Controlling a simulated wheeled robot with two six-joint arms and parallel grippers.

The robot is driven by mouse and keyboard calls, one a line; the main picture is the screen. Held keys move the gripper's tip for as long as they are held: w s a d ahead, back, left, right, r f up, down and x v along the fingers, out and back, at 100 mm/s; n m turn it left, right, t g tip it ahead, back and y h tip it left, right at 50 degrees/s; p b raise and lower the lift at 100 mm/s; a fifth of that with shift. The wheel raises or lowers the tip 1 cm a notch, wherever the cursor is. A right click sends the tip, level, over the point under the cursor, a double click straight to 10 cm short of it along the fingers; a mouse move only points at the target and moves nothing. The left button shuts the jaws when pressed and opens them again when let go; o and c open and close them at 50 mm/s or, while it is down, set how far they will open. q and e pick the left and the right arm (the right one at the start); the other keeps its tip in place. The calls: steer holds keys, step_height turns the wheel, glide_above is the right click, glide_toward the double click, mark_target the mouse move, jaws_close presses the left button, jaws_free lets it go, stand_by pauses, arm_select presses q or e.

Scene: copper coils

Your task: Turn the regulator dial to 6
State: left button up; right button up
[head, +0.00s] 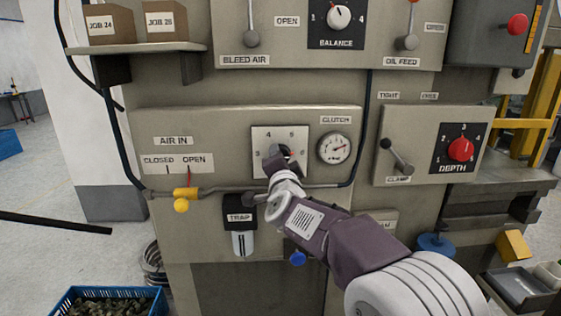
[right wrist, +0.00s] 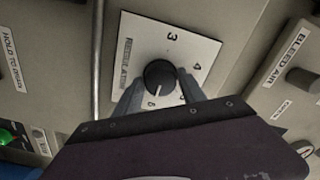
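The regulator dial is a black round knob on a white square number plate (head: 261,137) in the middle of the machine front. In the head view my right gripper (head: 282,157) covers most of it. The right wrist view shows the knob (right wrist: 160,74) between the two grey fingers of my right gripper (right wrist: 161,84), one on each side and seemingly touching it. The knob's white pointer line points at or close to the 6. The numbers 3, 4 and 5 show around it. My left gripper is not in view.
The yellow air-in valve (head: 184,194) and a pipe are below left. The bleed air lever (head: 252,38) and balance dial (head: 339,17) are above. The clamp lever (head: 397,156) and red depth dial (head: 461,149) are right.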

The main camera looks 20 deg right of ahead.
steer(key=o, duration=0.4)
steer(key=shift+c, duration=0.2)
steer(key=v, duration=0.9)
